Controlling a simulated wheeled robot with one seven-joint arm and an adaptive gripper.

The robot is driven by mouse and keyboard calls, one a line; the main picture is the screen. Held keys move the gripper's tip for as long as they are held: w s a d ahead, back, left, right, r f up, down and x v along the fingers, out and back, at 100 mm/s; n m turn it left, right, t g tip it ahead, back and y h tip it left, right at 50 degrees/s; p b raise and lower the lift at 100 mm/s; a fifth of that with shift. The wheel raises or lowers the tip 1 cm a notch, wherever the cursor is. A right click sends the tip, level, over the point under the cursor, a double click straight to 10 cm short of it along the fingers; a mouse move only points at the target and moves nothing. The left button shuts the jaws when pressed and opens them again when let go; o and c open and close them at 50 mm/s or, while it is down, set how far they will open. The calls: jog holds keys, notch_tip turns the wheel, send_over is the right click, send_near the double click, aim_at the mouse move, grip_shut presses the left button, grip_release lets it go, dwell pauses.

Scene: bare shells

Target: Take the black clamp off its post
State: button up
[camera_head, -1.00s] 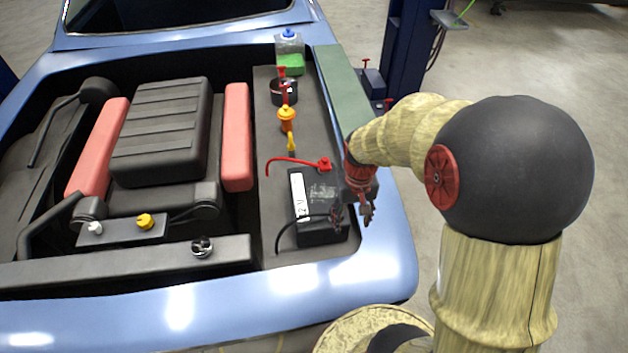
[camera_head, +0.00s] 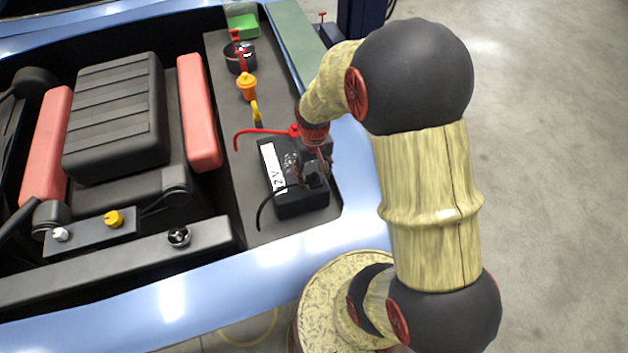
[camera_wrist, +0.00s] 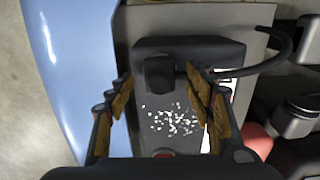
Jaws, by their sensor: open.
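The black clamp (camera_wrist: 159,74) sits on its post at one end of the black battery (camera_wrist: 175,140); its black cable runs off to the right in the wrist view. In the head view, the battery (camera_head: 300,205) is in the near right corner of the engine bay, with the clamp (camera_head: 314,180) partly hidden by my gripper (camera_head: 308,165). In the wrist view, my open gripper (camera_wrist: 160,78) has one finger on each side of the clamp, with a gap on both sides. The post is hidden beneath the clamp.
A red clamp (camera_head: 294,130) with a red cable is at the battery's far end. Pale specks (camera_wrist: 172,120) lie on the battery top. A yellow dipstick handle (camera_head: 256,112) and orange cap (camera_head: 246,86) stand behind. The blue car edge (camera_head: 360,205) is close on the right.

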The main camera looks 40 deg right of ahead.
jog(key=shift+f, duration=0.4)
jog(key=shift+c, duration=0.9)
jog(key=c, duration=1.1)
